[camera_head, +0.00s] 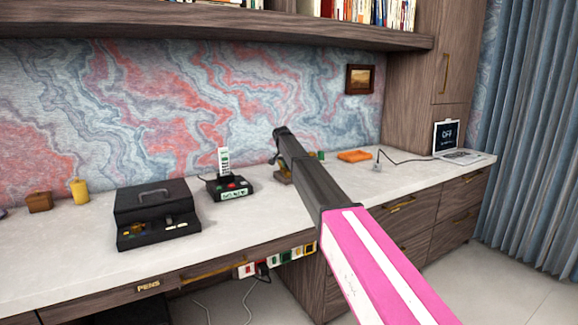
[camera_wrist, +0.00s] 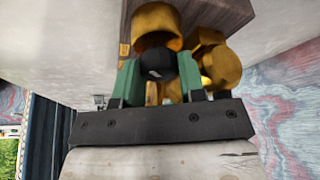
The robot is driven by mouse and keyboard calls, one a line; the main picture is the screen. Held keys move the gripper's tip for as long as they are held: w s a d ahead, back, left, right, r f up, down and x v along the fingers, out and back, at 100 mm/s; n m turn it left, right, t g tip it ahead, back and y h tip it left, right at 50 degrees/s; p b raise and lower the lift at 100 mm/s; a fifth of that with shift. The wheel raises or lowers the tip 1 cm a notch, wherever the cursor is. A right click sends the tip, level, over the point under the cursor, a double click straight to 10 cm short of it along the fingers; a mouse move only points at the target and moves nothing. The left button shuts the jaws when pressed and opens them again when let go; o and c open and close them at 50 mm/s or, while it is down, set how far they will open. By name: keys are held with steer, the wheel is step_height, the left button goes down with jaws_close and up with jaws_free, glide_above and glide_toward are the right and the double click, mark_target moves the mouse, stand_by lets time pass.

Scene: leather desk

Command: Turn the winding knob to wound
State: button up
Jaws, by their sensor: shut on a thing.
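In the wrist view, my gripper (camera_wrist: 159,64) has its two green fingers on either side of a small round black knob (camera_wrist: 158,66) with a pale mark on its face. It is shut on this knob. Brass cylinders (camera_wrist: 156,24) stand just beyond the knob and to its right (camera_wrist: 221,67). They sit by a dark wooden body (camera_wrist: 202,14). In the head view, a small brown and brass object (camera_head: 284,176) shows on the desk, mostly hidden behind my arm. The fingers and knob cannot be made out there. What the pale mark points to is too small to tell.
A black case (camera_head: 155,214) and a black device with a red button (camera_head: 230,188) stand left on the pale desk (camera_head: 300,217). An orange tray (camera_head: 354,156) and a laptop (camera_head: 447,140) lie right. A shelf (camera_head: 300,31) overhangs the back.

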steer(key=m, duration=0.2)
steer(key=m+g+h, duration=0.1)
steer(key=m, duration=0.1)
steer(key=shift+w+a+m+h, duration=0.1)
steer(key=shift+m+h, duration=0.2)
steer(key=shift+m+g+h, duration=0.3)
steer(key=shift+m+g, duration=0.6)
steer(key=shift+m, duration=1.4)
steer(key=o, duration=0.9)
steer(key=shift+o, duration=0.2)
